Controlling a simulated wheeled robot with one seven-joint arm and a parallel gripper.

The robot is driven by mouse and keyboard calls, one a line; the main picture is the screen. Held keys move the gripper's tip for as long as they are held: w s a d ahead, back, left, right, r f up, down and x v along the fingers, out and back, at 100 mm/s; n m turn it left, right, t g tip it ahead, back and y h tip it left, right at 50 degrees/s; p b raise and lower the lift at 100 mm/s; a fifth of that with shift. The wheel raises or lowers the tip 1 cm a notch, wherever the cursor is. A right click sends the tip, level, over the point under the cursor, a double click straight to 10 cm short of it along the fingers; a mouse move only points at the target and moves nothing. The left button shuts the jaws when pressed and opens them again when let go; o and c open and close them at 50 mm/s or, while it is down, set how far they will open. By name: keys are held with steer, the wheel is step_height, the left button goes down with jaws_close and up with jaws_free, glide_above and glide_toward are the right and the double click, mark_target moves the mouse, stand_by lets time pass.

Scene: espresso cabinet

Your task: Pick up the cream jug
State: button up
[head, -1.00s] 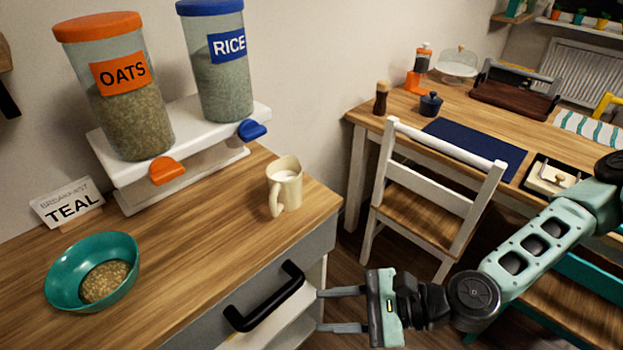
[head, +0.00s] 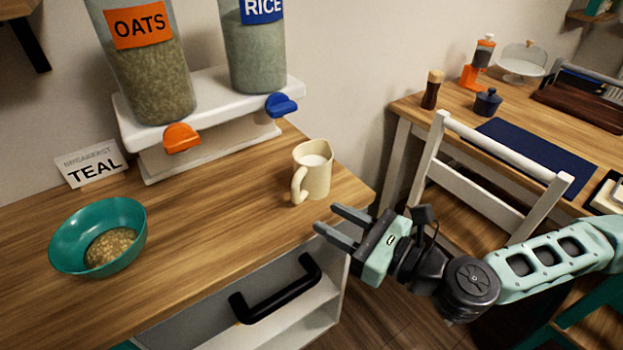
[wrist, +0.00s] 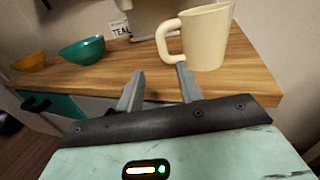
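The cream jug (head: 316,172) stands upright near the right end of the wooden counter, with white contents showing at its top and its handle toward the front left. It also shows in the wrist view (wrist: 208,38), up and right of the fingertips. My gripper (head: 333,218) is open and empty, in front of the jug at the counter's right front edge. In the wrist view its two fingers (wrist: 160,78) are spread apart. The right finger's tip appears close below the jug's handle; I cannot tell whether they touch.
A teal bowl (head: 67,240) with grain sits at the counter's left, near a TEAL card (head: 92,163). A white dispenser stand (head: 200,100) holds oats and rice jars behind. Below is a black drawer handle (head: 275,292). A white chair (head: 490,182) stands to the right.

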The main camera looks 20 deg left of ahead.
mark_target(299, 197)
steer(key=x, duration=0.4)
steer(key=shift+a, duration=0.1)
steer(key=shift+w+r+p+x, duration=0.15)
steer(key=shift+p+x, duration=0.3)
steer(key=shift+x, duration=0.85)
steer(key=shift+w+r+p+x, duration=0.1)
steer(key=shift+p+x, duration=0.35)
steer(key=shift+x, duration=0.85)
jaws_close()
